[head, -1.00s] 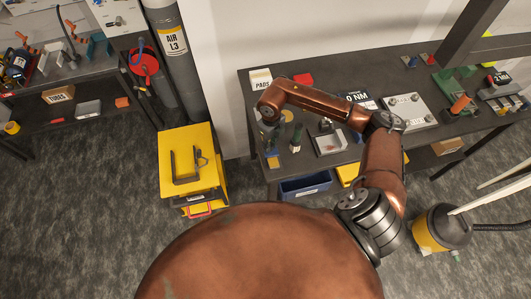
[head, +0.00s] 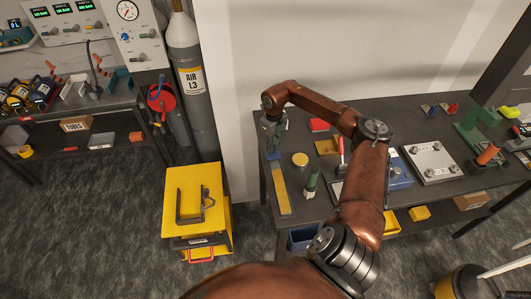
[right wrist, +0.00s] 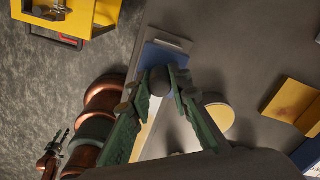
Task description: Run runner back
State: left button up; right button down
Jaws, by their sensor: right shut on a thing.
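The runner, a blue block with a dark round knob (right wrist: 163,80), sits at the back end of a narrow yellowish strip (head: 282,190) along the bench's left edge. Its blue top (right wrist: 160,58) shows beyond my fingertips in the right wrist view, with a grey bar behind it. My right gripper (head: 272,140) is over it, and its green fingers (right wrist: 163,88) are closed on the knob. The fingers hide part of the strip. My left gripper is not in the head view; a small copper part with dark prongs low left in the right wrist view may be it.
A yellow case (head: 195,200) stands on the floor left of the bench.

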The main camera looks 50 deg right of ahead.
jog(key=shift+w+d+r, duration=0.2)
jog(key=c, duration=2.2)
grip_release()
jog(key=o, duration=0.4)
jog(key=shift+f, duration=0.2)
jog(key=shift+o, duration=0.2)
jog(key=shift+a, duration=0.1)
jog(key=shift+r, duration=0.1)
notch_tip(320, 180, up, 12)
